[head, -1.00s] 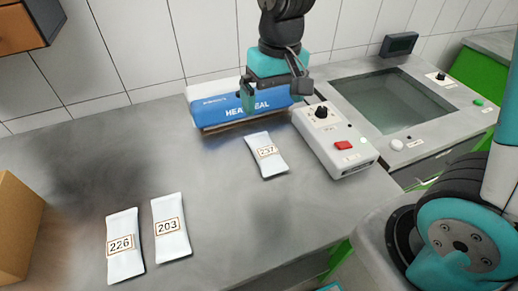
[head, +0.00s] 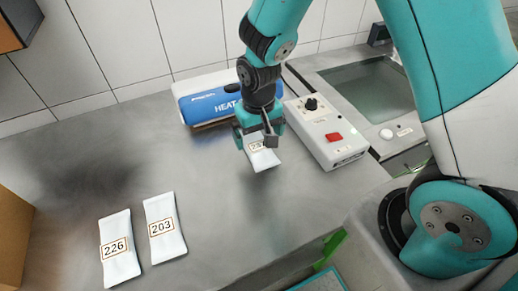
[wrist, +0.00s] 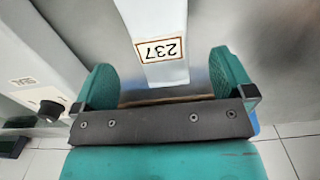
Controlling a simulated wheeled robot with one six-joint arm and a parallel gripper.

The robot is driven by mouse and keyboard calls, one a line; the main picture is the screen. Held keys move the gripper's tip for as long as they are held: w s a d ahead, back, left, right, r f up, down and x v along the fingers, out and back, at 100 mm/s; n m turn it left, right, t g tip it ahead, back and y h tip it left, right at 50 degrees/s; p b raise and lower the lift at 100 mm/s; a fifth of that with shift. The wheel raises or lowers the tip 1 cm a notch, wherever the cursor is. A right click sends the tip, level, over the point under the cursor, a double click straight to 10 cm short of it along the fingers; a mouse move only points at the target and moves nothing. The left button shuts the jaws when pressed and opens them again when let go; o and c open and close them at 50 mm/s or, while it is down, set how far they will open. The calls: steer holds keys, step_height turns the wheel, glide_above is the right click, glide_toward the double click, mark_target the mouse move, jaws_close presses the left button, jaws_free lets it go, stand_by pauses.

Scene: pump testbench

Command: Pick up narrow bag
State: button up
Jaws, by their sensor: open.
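A narrow white bag labelled 237 (head: 264,158) lies flat on the grey bench, left of the control box. My gripper (head: 258,137) points down over its upper part and hides that part in the head view. In the wrist view, my gripper (wrist: 162,72) is open, and the end of the bag 237 (wrist: 155,18) shows between its two teal fingers with a gap on each side. The fingers are apart from the bag's sides. Two more white bags, labelled 203 (head: 164,242) and 226 (head: 120,264), lie at the lower left.
The blue and white heat sealer (head: 205,100) stands just behind the bag. The control box (head: 322,128) with a red button stands close on the right. A brown box (head: 12,235) stands at the left edge. The bench middle (head: 130,150) is clear.

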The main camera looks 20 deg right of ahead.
mark_target(259, 148)
step_height(259, 148, down, 4)
steer(key=shift+f+p, duration=0.2)
steer(key=shift+p, duration=0.15)
steer(key=shift+c, duration=0.2)
steer(key=c, duration=1.2)
steer(key=shift+o, duration=0.2)
